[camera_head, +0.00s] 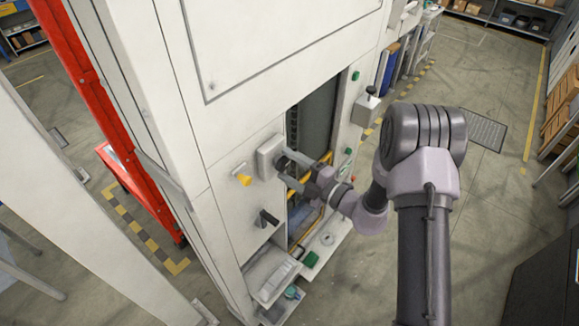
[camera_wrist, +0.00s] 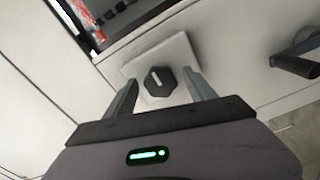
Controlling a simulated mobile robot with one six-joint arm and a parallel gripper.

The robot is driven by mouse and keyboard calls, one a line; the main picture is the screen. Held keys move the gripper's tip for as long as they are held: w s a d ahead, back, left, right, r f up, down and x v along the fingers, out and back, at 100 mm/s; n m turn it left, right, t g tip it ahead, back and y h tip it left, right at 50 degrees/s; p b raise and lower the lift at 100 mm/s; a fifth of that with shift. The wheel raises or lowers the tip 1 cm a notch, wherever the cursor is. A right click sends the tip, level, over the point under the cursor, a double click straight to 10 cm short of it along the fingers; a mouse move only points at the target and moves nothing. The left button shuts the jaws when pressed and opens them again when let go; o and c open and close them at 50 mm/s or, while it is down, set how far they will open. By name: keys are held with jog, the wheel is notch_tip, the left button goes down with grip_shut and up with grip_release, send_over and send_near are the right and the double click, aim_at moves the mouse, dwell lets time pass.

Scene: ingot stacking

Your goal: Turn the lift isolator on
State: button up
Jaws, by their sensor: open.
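The lift isolator is a dark faceted knob (camera_wrist: 160,84) with a short pale mark, on a light square plate (camera_wrist: 181,48) fixed to the white cabinet. In the head view its pale box (camera_head: 267,155) stands on the cabinet front, left of the dark opening; its knob is hidden there by my fingers. My gripper (camera_wrist: 160,77) is open, one finger on each side of the knob. A gap shows between each finger and the knob in the wrist view. In the head view my gripper (camera_head: 281,170) reaches in from the right, close to the box.
A yellow knob (camera_head: 243,179) sits left of the isolator. A dark crank handle (camera_head: 268,217) juts out below it; a crank handle (camera_wrist: 298,62) also shows right in the wrist view. The dark opening (camera_head: 312,115) lies to the right. A grey box with a lever (camera_head: 368,108) stands beyond.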

jog(key=b+v, duration=0.3)
jog(key=v, duration=1.4)
jog(key=shift+d+b, duration=0.2)
jog(key=shift+b, duration=0.15)
jog(key=shift+s, duration=0.15)
